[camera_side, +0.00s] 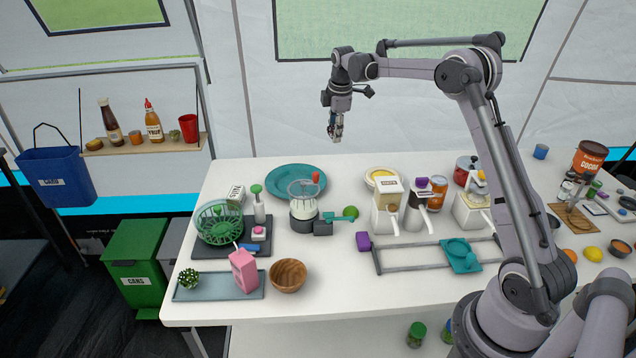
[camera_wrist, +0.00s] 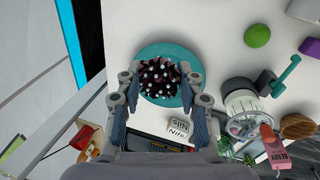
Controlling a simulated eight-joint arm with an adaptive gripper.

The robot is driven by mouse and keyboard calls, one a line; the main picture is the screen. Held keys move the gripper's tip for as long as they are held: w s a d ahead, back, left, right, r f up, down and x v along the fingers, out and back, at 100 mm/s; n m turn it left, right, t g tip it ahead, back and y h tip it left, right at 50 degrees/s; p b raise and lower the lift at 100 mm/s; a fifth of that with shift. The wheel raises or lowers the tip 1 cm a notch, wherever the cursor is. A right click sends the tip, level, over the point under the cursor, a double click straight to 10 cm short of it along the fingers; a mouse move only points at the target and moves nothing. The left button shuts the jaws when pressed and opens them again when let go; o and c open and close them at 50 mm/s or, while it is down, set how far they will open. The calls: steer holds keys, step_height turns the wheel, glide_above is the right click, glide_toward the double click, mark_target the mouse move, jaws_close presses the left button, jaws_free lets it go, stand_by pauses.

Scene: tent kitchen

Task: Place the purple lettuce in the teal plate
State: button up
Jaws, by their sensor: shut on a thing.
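The purple lettuce (camera_wrist: 158,78), dark and spiky with pale tips, sits between the two fingers of my gripper (camera_wrist: 161,98) in the wrist view. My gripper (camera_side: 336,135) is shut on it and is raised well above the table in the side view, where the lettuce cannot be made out. The teal plate (camera_side: 285,180) lies flat at the back left of the table and looks empty in the side view. In the wrist view the plate (camera_wrist: 172,47) shows behind and below the lettuce.
A blender-like appliance (camera_side: 303,205) stands just in front of the plate's right side. A green wire basket (camera_side: 219,222) and a wooden bowl (camera_side: 289,275) are nearer the front left. A green ball (camera_side: 351,212) and coffee machines (camera_side: 388,205) stand to the right.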

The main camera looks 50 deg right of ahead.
steer(key=f, duration=0.4)
steer(key=shift+w+a+f, duration=0.1)
steer(key=shift+a+f, duration=0.1)
steer(key=shift+a, duration=0.05)
glide_toward(296, 175)
steer(key=s+a+f, duration=0.1)
steer(key=s+a, duration=0.1)
steer(key=shift+a+f, duration=0.35)
steer(key=shift+s+a+x, duration=0.15)
steer(key=shift+s+x, duration=0.05)
steer(key=shift+x, duration=0.8)
steer(key=shift+s+a+x, duration=0.1)
steer(key=shift+s+x, duration=0.05)
steer(key=shift+x, duration=0.8)
steer(key=shift+f, duration=0.25)
steer(key=o, duration=1.1)
